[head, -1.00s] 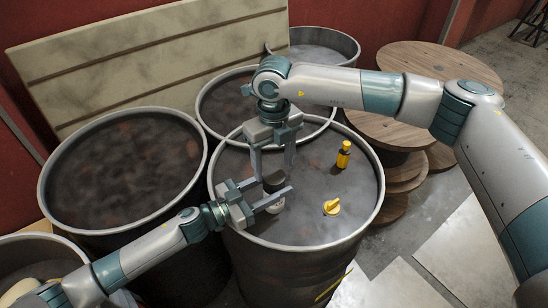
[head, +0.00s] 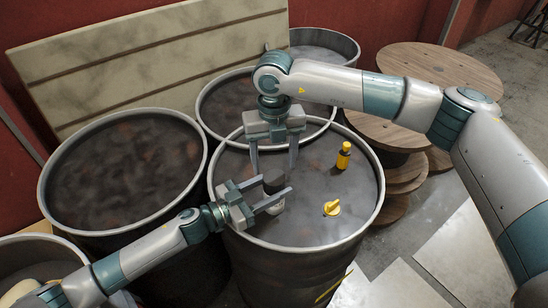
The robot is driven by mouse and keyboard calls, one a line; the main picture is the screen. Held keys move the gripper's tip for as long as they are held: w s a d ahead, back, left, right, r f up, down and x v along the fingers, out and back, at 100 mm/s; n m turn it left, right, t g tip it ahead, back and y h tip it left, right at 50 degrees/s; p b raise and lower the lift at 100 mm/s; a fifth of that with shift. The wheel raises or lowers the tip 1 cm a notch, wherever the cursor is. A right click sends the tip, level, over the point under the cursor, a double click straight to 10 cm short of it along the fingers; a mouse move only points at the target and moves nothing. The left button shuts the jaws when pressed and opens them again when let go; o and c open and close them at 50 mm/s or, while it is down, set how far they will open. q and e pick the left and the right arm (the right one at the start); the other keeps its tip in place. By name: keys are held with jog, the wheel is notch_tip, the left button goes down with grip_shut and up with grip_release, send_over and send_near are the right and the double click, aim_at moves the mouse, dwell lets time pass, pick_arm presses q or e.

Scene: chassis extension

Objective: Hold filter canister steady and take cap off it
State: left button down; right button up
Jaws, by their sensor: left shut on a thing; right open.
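The filter canister (head: 275,206) is a small whitish cylinder standing on the top of a dark drum (head: 311,225). Its dark cap (head: 274,181) sits on top of it. My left gripper (head: 276,196) comes in from the left and is shut on the canister, with one finger on each side. My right gripper (head: 273,162) points down from above, open, with its fingers above and just behind the cap. I cannot tell whether they touch it. Part of the canister is hidden by the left gripper's near finger.
A yellow bottle with a dark band (head: 343,156) and a yellow knob-like piece (head: 332,207) stand on the same drum, to the right. Other drums stand to the left (head: 122,170) and behind. Wooden spools (head: 440,75) stand at the back right. The drum's front top is clear.

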aim_at(274, 177)
jog(key=shift+f, duration=3.65)
jog(key=c, duration=1.1)
jog(key=n, duration=0.6)
jog(key=shift+n, duration=0.4)
jog(key=o, duration=1.2)
